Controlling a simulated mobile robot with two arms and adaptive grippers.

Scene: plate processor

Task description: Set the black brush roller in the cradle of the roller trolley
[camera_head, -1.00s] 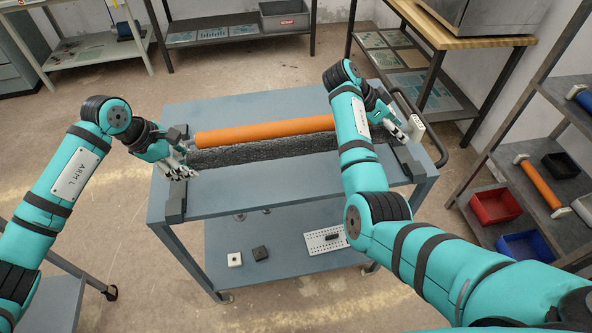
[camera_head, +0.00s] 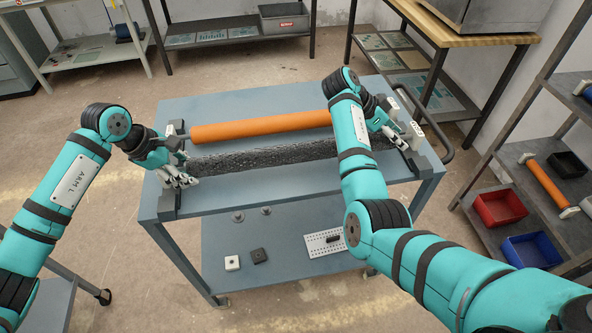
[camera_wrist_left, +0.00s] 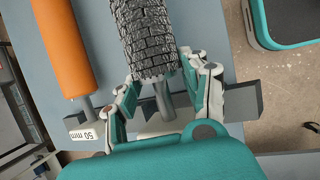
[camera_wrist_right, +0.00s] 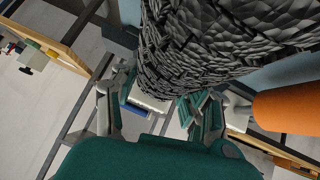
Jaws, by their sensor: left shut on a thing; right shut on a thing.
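The black brush roller (camera_head: 265,156) lies level along the roller trolley (camera_head: 290,190), in front of the orange roller (camera_head: 260,128). My left gripper (camera_head: 183,180) is shut on its left end. In the left wrist view, the fingers (camera_wrist_left: 165,88) flank the grey shaft (camera_wrist_left: 164,102) below the bristles (camera_wrist_left: 147,40). My right gripper (camera_head: 408,138) is shut at its right end; the right wrist view shows the bristles (camera_wrist_right: 205,45) close above the fingers (camera_wrist_right: 155,108). A dark cradle block (camera_head: 168,203) stands at the trolley's left end. I cannot tell whether the shaft rests in the cradle.
The orange roller's end sits near a "50 mm" label (camera_wrist_left: 86,136). The trolley's lower shelf (camera_head: 280,285) holds small blocks and a perforated plate (camera_head: 325,242). A rack with a red bin (camera_head: 499,207) and a blue bin (camera_head: 533,250) stands at right. The front trolley top is bare.

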